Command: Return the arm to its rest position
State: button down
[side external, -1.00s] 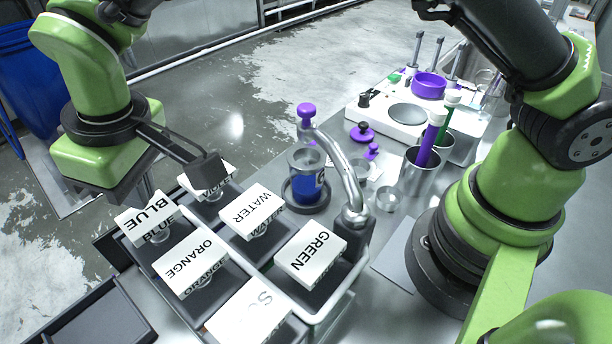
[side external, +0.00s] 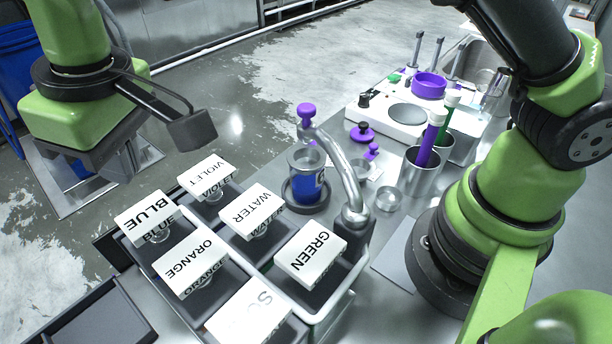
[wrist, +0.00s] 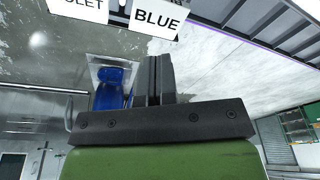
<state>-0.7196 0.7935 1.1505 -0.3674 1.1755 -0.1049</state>
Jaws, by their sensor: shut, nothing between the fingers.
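My gripper shows in the wrist view (wrist: 155,78), its two dark fingers pressed together with nothing between them. In the side external view my green wrist and dark gripper body hang at the upper left, left of the labelled rack (side external: 345,300) and apart from it. The fingertips are hard to make out there. My arm's base stands at the right on the metal table.
The rack holds cards marked VIOLET (side external: 207,176), BLUE (side external: 152,215), WATER (side external: 251,211), ORANGE (side external: 190,262) and GREEN (side external: 311,252). A blue-filled jar (side external: 306,180), a curved metal tube (side external: 342,170) and a white hotplate (side external: 390,122) stand behind. Open floor lies beyond.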

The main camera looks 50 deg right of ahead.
notch_tip(320, 180, up, 2)
dwell(0.4)
jog(key=s+d+r+m+t+y, duration=0.1)
jog(key=s+d+r+m, duration=0.15)
jog(key=d+r, duration=0.45)
jog(key=s+d+r+m+t, duration=0.1)
jog(key=s+d+r+m, duration=0.2)
jog(key=d, duration=0.6)
jog(key=s+d+m+t, duration=0.3)
jog(key=s+d, duration=0.6)
jog(key=s, duration=0.4)
jog(key=shift+f+m, duration=0.45)
jog(key=shift+m, duration=0.3)
